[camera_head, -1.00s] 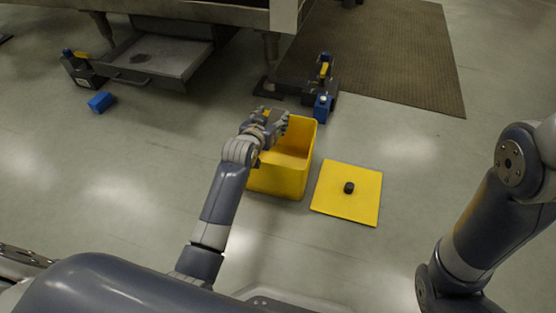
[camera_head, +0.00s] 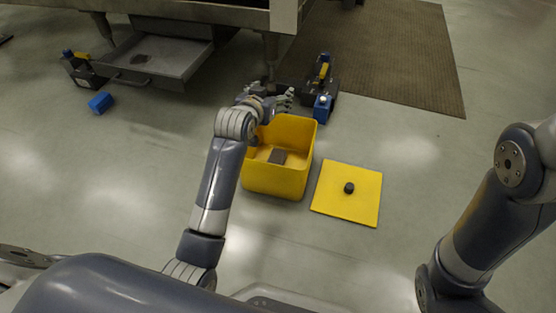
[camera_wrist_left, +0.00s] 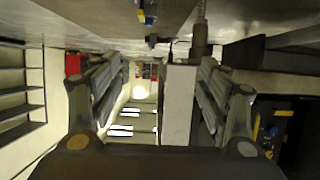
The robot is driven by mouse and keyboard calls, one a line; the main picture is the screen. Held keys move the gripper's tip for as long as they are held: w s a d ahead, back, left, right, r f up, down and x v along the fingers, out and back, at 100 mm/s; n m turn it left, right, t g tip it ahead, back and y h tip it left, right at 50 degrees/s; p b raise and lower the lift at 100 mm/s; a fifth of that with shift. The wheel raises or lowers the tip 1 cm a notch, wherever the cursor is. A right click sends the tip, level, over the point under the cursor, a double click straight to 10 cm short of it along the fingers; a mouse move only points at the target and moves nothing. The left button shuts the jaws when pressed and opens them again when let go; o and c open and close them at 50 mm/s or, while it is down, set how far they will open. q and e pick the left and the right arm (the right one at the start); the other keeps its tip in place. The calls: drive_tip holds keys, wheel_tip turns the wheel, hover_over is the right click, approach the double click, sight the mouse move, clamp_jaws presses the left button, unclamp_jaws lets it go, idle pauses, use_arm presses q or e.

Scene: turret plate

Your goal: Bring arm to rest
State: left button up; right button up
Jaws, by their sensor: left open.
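My left arm reaches in from the left in the head view. Its gripper (camera_head: 284,101) is at the far rim of the yellow bin (camera_head: 268,182), apparently above it. The left wrist view shows the two fingers (camera_wrist_left: 158,105) spread wide with nothing between them, so it is open and empty.
A yellow square lid (camera_head: 346,205) with a black knob lies right of the bin. A blue and black device (camera_head: 322,97) stands behind it. A blue block (camera_head: 101,102) lies at left near an open drawer (camera_head: 155,58) under the machine.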

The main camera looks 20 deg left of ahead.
use_arm(q)
drive_tip(key=shift+r, duration=0.45)
drive_tip(key=shift+r, duration=0.1)
